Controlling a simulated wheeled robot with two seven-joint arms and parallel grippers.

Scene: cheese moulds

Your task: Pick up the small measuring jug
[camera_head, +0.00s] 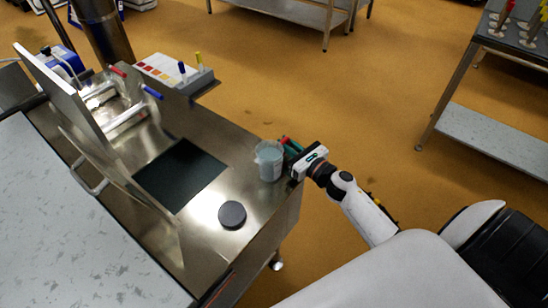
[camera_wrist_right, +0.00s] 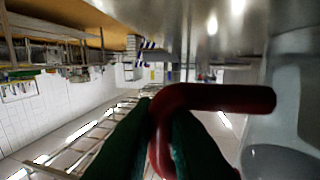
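The small measuring jug (camera_head: 269,162) is a translucent, pale blue-grey cup standing upright near the right edge of the steel counter. Its red handle (camera_wrist_right: 215,97) points toward my right gripper. My right gripper (camera_head: 291,147) comes in from the right, beside the jug. In the right wrist view, its dark green fingers (camera_wrist_right: 160,135) lie on both sides of the handle and look closed on it. Part of the pale jug body (camera_wrist_right: 290,90) shows at the right of that view. The fingers partly hide the handle. My left gripper is out of view.
A black round disc (camera_head: 232,214) and a dark square mat (camera_head: 180,175) lie on the steel counter (camera_head: 215,140). A white box with red and yellow patches (camera_head: 172,72) stands at the back. A metal table (camera_head: 500,130) stands apart at right. The floor between is clear.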

